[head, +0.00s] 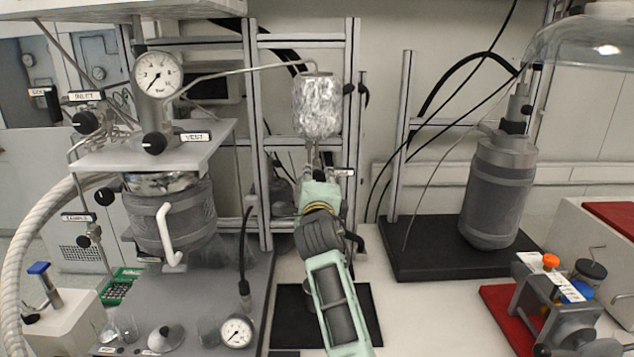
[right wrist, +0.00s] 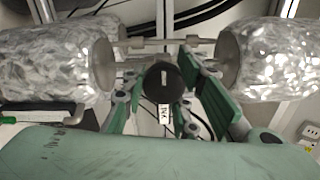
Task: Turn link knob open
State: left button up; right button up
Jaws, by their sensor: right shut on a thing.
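The link knob (right wrist: 163,88) is a round black knob with a pale mark on its face, in the middle of the right wrist view. A small white label (right wrist: 165,114) hangs just below it; a white label also shows in the head view (head: 342,172). My right gripper (head: 318,190) reaches up to the spot below the foil-wrapped vessel (head: 317,106). In the right wrist view its green fingers (right wrist: 160,86) stand on both sides of the knob and are shut on it. In the head view my gripper hides the knob. My left gripper is not in view.
Foil-wrapped vessels flank the knob in the right wrist view, left (right wrist: 55,65) and right (right wrist: 270,62). A reactor with a gauge (head: 158,75) stands at the left. A grey cylinder (head: 497,195) stands on a black base (head: 425,262) at the right. Metal frame posts rise behind.

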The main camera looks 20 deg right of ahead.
jog(key=shift+f+n+b, duration=0.55)
jog(key=shift+n+b, duration=0.05)
jog(key=shift+n, duration=0.2)
jog(key=shift+n+b, duration=0.4)
jog(key=shift+n, duration=0.4)
jog(key=shift+d+f+n, duration=0.1)
jog(key=shift+n, duration=0.8)
jog(key=n+b, duration=0.1)
jog(key=n, duration=0.1)
jog(key=shift+d+n, duration=0.1)
jog(key=shift+n, duration=0.3)
jog(key=n, duration=0.4)
jog(key=shift+d+r+n, duration=0.1)
jog(key=shift+r+n, duration=0.15)
jog(key=shift+n, duration=0.05)
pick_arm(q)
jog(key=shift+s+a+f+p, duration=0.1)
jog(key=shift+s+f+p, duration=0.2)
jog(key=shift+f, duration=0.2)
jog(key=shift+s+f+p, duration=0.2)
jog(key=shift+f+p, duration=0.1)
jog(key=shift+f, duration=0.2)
pick_arm(e)
jog(key=n, duration=0.5)
jog(key=shift+d+r, duration=0.1)
jog(key=shift+r, duration=0.05)
jog(key=shift+n, duration=0.4)
grip_shut()
